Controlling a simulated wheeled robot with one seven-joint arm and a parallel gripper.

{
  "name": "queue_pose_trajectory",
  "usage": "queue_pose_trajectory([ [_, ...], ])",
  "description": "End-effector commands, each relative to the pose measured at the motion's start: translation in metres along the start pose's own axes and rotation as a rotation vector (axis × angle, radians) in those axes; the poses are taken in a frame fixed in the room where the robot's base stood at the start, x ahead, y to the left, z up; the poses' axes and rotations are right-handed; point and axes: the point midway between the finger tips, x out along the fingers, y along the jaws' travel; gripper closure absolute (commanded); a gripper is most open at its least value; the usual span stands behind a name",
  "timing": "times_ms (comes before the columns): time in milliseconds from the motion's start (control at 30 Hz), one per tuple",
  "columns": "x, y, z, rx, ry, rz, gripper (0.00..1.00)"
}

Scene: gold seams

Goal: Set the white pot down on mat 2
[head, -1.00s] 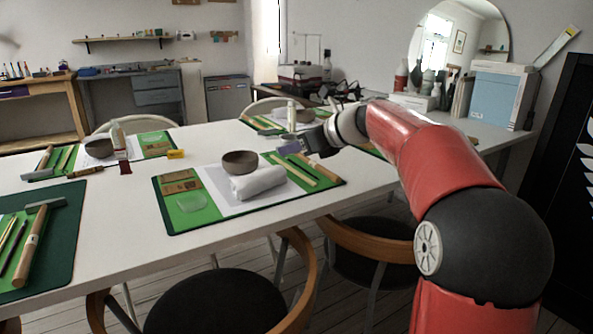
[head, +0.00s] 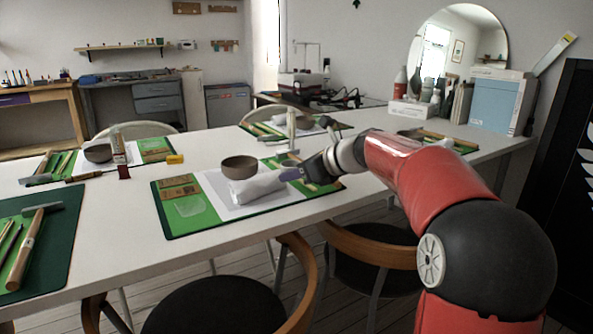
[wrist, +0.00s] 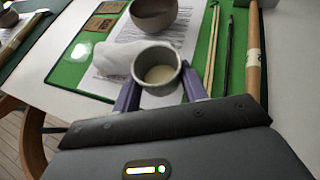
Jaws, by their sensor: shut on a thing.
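The white pot (wrist: 158,72), a small round cup that looks greyish with a pale inside, is between the purple fingers of my gripper (wrist: 160,90) in the wrist view. It is upright or nearly so. In the head view my gripper (head: 292,172) is low over the right part of the near green mat (head: 180,221), and the pot (head: 288,160) is partly hidden behind it. I cannot tell whether the pot touches the mat. No mat number is readable.
A brown bowl (head: 240,167) and a white cloth roll (head: 257,189) lie on paper just left of my gripper. Wooden sticks and a handled tool (wrist: 253,50) lie at the mat's right side. Other green mats with tools are at left and behind.

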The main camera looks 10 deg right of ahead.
Motion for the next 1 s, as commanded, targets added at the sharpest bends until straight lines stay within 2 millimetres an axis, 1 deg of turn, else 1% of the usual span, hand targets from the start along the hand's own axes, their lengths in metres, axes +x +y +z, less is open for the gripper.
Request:
queue_pose_trajectory([
  [167, 0.001, 0.000, -0.002, 0.000, 0.000, 0.000, 0.82],
  [200, 0.001, 0.000, -0.002, 0.000, 0.000, 0.000, 0.52],
  [333, 0.001, 0.000, -0.002, 0.000, 0.000, 0.000, 0.36],
  [633, 0.000, 0.000, 0.000, 0.000, -0.001, 0.000, 0.36],
  [767, -0.006, 0.000, 0.012, -0.001, -0.003, 0.000, 0.36],
  [867, -0.024, -0.001, 0.010, 0.000, 0.000, -0.004, 0.36],
  [1000, -0.057, -0.001, 0.010, 0.000, 0.000, -0.006, 0.36],
])
